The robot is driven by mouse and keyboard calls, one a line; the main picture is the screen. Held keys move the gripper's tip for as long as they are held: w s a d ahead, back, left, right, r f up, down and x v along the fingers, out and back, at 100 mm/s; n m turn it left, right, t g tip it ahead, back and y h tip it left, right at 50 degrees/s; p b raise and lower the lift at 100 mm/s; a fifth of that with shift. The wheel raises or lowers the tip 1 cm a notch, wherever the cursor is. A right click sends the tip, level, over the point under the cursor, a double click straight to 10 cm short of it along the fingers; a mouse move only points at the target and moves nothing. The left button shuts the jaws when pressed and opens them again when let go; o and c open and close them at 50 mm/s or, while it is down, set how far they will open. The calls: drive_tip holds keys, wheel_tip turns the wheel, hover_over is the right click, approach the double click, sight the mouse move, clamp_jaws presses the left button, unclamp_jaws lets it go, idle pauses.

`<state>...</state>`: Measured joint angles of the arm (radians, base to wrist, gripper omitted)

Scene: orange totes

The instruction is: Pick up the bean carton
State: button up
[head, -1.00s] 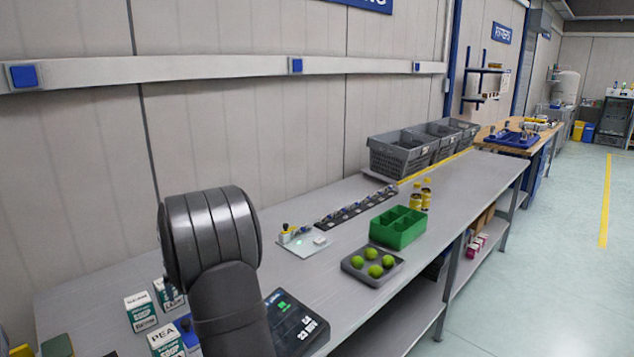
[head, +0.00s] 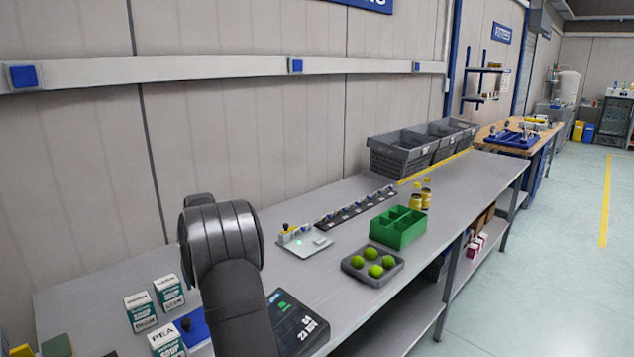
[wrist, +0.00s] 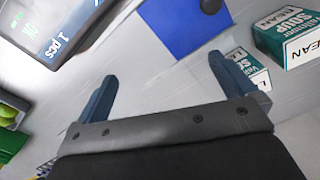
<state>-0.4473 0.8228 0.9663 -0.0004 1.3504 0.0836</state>
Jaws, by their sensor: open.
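The bean carton (wrist: 288,38), white and teal with "BEAN" lettering, is at the right edge of the wrist view, partly cut off. By layout it seems to be the left carton (head: 140,312) in the head view; its lettering is too small there to be sure. My gripper (wrist: 165,87) is open and empty, with two blue fingers apart over bare bench. The bean carton is outside the gripper, beyond its right finger. Another soup carton (wrist: 258,75) is partly hidden behind that finger; its name is unreadable. In the head view my arm hides the fingers.
A pea carton (head: 166,340) stands in front of the others. A blue plate (wrist: 182,22) with a dark knob and a scale (wrist: 45,38) lie nearby. A tray of green balls (head: 372,266) and a green divided bin (head: 398,228) stand farther right. Bench behind the cartons is clear.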

drive_tip(key=c, duration=0.6)
drive_tip(key=shift+o, duration=0.2)
drive_tip(key=m, duration=1.4)
approach(138, 298)
wheel_tip(138, 298, down, 8)
drive_tip(key=shift+f, duration=0.25)
drive_tip(key=shift+s+f, duration=0.2)
drive_tip(key=shift+f, duration=2.6)
